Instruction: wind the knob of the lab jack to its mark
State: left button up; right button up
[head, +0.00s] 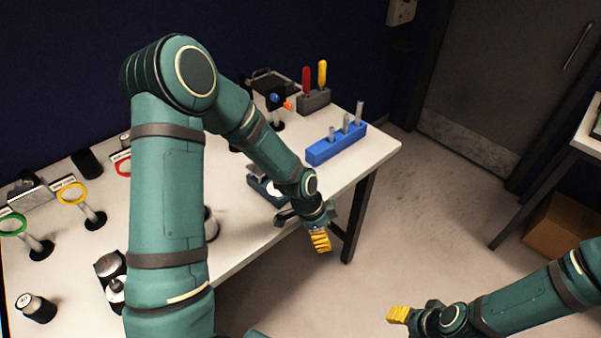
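I cannot make out the lab jack, its knob or its mark for certain. A low dark-and-light device (262,186) sits near the table's front edge, partly hidden by my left forearm, and may be the jack. My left gripper (320,241), with yellow fingers, points down just beyond the table's front edge, to the right of that device and apart from it. Its fingers appear as one yellow block, so its opening is unclear. My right gripper (398,314) is low over the floor, away from the table, its yellow fingers pointing left. Nothing is seen held in either.
A blue rack (322,152) with clear tubes and a grey holder (314,105) with red and yellow handles stand at the table's far right. Green (12,224) and yellow (71,194) rings stand at left. My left arm hides much of the white table (240,245).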

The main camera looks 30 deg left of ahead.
pick_arm(q)
jog(key=w+a+r+m+g+y+p, duration=0.1)
jog(key=w+a+r+m+y+p, duration=0.15)
jog(key=a+r+m, duration=0.65)
jog(key=w+a+r+m+y+p, duration=0.1)
jog(key=w+a+r+m, duration=0.2)
jog(key=a+r+m, duration=0.6)
jog(key=f+n, duration=0.1)
jog(key=f, duration=0.3)
jog(key=d+f+n, duration=0.1)
jog(key=f, duration=0.3)
jog(key=f+n, duration=0.1)
jog(key=f, duration=0.2)
jog(key=shift+w+d+f+b, duration=0.1)
jog(key=shift+d+f+b, duration=0.2)
jog(key=shift+f+b, duration=0.1)
grip_shut()
